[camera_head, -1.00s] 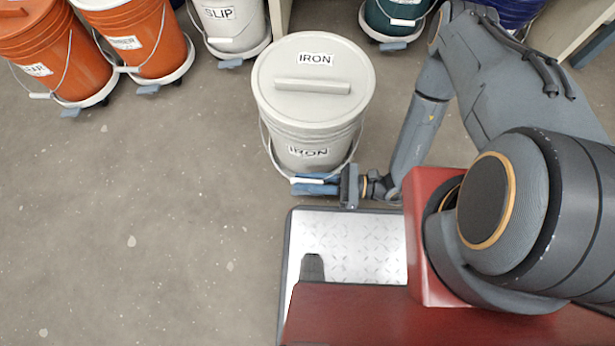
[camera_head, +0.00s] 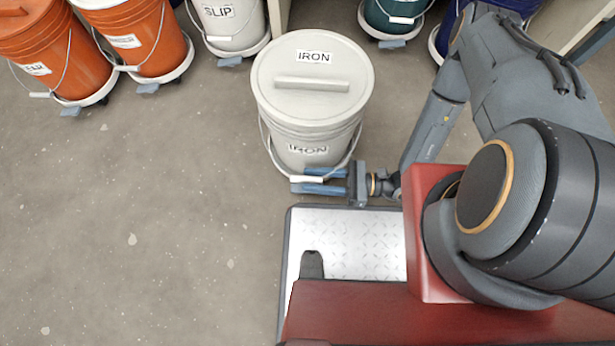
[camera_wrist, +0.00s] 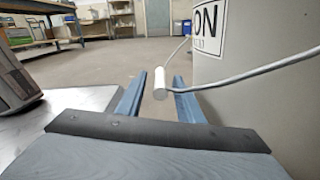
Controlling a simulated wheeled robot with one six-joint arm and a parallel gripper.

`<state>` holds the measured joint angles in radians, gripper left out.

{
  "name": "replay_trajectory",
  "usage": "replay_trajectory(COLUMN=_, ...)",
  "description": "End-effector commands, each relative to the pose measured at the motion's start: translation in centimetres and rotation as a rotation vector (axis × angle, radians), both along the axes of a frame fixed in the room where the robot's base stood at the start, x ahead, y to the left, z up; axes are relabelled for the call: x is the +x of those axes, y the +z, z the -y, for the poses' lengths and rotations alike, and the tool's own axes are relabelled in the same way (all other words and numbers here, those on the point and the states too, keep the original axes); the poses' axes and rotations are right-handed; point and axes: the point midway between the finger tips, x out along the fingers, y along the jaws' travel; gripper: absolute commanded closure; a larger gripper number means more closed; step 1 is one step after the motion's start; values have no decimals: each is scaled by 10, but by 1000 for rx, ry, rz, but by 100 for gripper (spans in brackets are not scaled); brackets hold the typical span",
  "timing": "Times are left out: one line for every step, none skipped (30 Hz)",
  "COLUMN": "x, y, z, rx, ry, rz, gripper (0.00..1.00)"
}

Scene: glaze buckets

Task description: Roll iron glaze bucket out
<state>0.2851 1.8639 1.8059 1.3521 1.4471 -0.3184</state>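The iron glaze bucket (camera_head: 300,135) is pale grey with a lid and two IRON labels. It stands upright on open floor, away from the other buckets. Its wire bail hangs down the near side, with a white grip (camera_head: 308,179) at the bottom. My gripper (camera_head: 304,181) is at the bucket's near right side, low down, with its two blue fingers apart. In the wrist view the white grip (camera_wrist: 160,84) shows between the open fingertips, and the bucket wall (camera_wrist: 262,85) fills the right side. I cannot tell whether a finger touches the grip.
Orange buckets (camera_head: 148,45) stand on dollies at the upper left. A SLIP bucket (camera_head: 232,25) and a teal bucket (camera_head: 393,17) stand at the back. My metal-plated base lies just nearer than the iron bucket. The floor (camera_head: 140,190) to the left is clear.

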Motion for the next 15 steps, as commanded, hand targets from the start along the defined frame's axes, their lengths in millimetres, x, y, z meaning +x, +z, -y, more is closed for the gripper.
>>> replay_trajectory(x=1, y=0, z=7, rx=-1, ry=-5, rz=0, gripper=67)
replay_trajectory(x=1, y=1, z=11, rx=0, ry=-5, rz=0, gripper=67)
replay_trajectory(x=1, y=1, z=15, rx=1, ry=-5, rz=1, gripper=67)
replay_trajectory(x=1, y=1, z=19, rx=1, ry=-4, rz=1, gripper=67)
replay_trajectory(x=0, y=1, z=22, rx=0, ry=-4, rz=1, gripper=67)
replay_trajectory(x=0, y=1, z=26, rx=0, ry=-3, rz=1, gripper=67)
replay_trajectory(x=-1, y=1, z=29, rx=0, ry=-3, rz=0, gripper=67)
replay_trajectory(x=0, y=1, z=33, rx=1, ry=-3, rz=0, gripper=67)
replay_trajectory(x=-1, y=1, z=36, rx=2, ry=-2, rz=1, gripper=67)
replay_trajectory(x=-1, y=1, z=39, rx=1, ry=-2, rz=1, gripper=67)
replay_trajectory(x=-1, y=1, z=41, rx=1, ry=-1, rz=1, gripper=67)
replay_trajectory(x=-1, y=1, z=44, rx=1, ry=0, rz=0, gripper=67)
replay_trajectory(x=-1, y=1, z=46, rx=1, ry=0, rz=0, gripper=67)
replay_trajectory(x=-1, y=1, z=47, rx=1, ry=0, rz=0, gripper=67)
replay_trajectory(x=-2, y=1, z=49, rx=1, ry=1, rz=0, gripper=67)
